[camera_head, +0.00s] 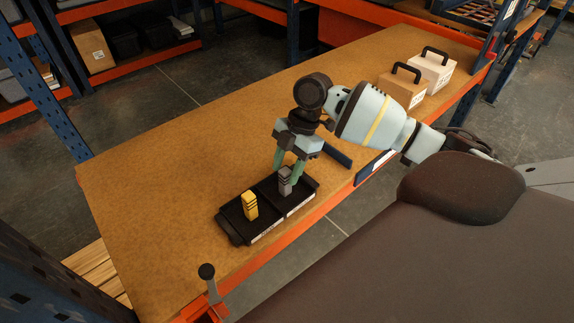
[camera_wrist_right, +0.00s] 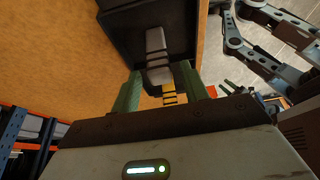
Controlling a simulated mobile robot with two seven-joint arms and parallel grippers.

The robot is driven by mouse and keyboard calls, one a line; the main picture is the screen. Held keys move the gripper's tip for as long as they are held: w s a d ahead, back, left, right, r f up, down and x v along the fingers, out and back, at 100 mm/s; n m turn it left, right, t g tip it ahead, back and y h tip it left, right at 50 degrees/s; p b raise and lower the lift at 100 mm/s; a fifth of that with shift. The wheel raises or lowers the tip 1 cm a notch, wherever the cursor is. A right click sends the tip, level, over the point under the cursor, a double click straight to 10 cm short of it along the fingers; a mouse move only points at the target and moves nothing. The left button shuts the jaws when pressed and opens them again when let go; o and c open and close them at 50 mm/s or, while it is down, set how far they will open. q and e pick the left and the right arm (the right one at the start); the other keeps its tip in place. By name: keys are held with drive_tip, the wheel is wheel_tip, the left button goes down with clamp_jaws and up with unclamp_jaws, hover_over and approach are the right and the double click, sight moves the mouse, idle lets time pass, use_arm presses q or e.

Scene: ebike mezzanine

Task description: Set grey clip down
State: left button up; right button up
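The grey clip (camera_head: 285,182) stands upright in the right compartment of a black two-part tray (camera_head: 230,230). It also shows in the right wrist view (camera_wrist_right: 156,48), between my green fingertips. My right gripper (camera_head: 288,165) points down over that compartment, with one finger on each side of the clip. In the right wrist view (camera_wrist_right: 160,78) a gap shows between the fingers and the clip, so the gripper looks open. A yellow clip (camera_head: 250,206) with dark bands stands in the left compartment. My left gripper is not seen.
The tray lies near the orange front edge of the brown workbench (camera_head: 160,170). A dark blue bar (camera_head: 337,155) lies right of it. Two boxes with black handles, one tan (camera_head: 402,85) and one white (camera_head: 433,70), stand farther right. The bench's left part is clear.

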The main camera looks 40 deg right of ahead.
drive_tip(key=shift+r, duration=0.1)
drive_tip(key=v, duration=1.2)
